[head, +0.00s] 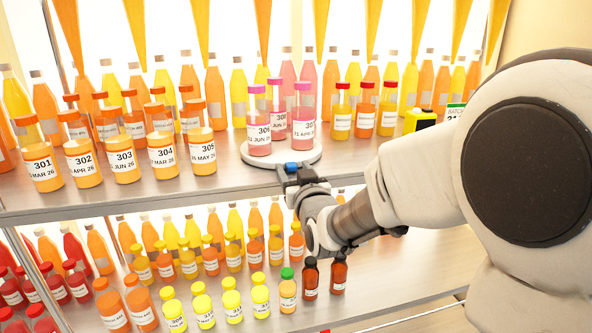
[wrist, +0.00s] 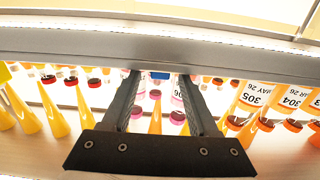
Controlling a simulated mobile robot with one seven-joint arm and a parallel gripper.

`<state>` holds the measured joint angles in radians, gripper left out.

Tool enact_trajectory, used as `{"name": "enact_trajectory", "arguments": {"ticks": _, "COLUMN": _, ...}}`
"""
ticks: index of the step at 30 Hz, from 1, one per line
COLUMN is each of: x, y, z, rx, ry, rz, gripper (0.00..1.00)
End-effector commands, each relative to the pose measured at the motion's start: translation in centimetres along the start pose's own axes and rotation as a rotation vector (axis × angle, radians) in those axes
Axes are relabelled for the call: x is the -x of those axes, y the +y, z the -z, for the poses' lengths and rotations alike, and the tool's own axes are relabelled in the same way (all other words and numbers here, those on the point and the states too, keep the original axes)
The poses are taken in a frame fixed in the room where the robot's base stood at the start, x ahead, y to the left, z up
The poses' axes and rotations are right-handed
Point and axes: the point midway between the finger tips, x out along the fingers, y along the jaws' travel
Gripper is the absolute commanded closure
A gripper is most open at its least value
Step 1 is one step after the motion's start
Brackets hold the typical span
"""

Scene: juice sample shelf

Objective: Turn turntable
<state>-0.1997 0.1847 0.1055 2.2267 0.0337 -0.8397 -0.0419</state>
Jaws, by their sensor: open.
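The turntable (head: 262,162) is a round white disc near the front edge of the upper shelf. It carries several pink juice bottles with pink-red caps, among them bottle 306 (head: 259,133) and bottle 307 (head: 304,132). A blue tab (head: 291,167) is on its front rim. My gripper (head: 293,178) is at the shelf's front edge, at the tab. In the wrist view my gripper (wrist: 158,80) is open, and the blue tab (wrist: 160,75) shows between its fingertips. I cannot tell whether either finger touches the tab.
Orange bottles 301 to 305 (head: 121,156) stand left of the turntable. Red-capped yellow and orange bottles (head: 364,115) stand to its right, near a yellow-and-black device (head: 419,120). The lower shelf (head: 230,318) holds many bottles, close below my arm.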

Motion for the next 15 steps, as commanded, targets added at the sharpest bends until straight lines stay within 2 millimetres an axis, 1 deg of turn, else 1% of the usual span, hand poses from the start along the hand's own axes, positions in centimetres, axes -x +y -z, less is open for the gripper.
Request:
{"name": "enact_trajectory", "arguments": {"ticks": 1, "x": 0.01, "y": 0.00, "z": 0.01, "rx": 0.000, "ry": 0.000, "rz": 0.000, "gripper": 0.40}}
{"name": "enact_trajectory", "arguments": {"ticks": 2, "x": 0.02, "y": 0.00, "z": 0.01, "rx": 0.000, "ry": 0.000, "rz": 0.000, "gripper": 0.45}}
{"name": "enact_trajectory", "arguments": {"ticks": 3, "x": 0.02, "y": 0.00, "z": 0.01, "rx": 0.000, "ry": 0.000, "rz": 0.000, "gripper": 0.53}}
{"name": "enact_trajectory", "arguments": {"ticks": 11, "x": 0.03, "y": 0.00, "z": 0.03, "rx": 0.000, "ry": 0.001, "rz": 0.000, "gripper": 0.99}}
{"name": "enact_trajectory", "arguments": {"ticks": 15, "x": 0.04, "y": 0.00, "z": 0.03, "rx": 0.000, "ry": 0.001, "rz": 0.000, "gripper": 1.00}}
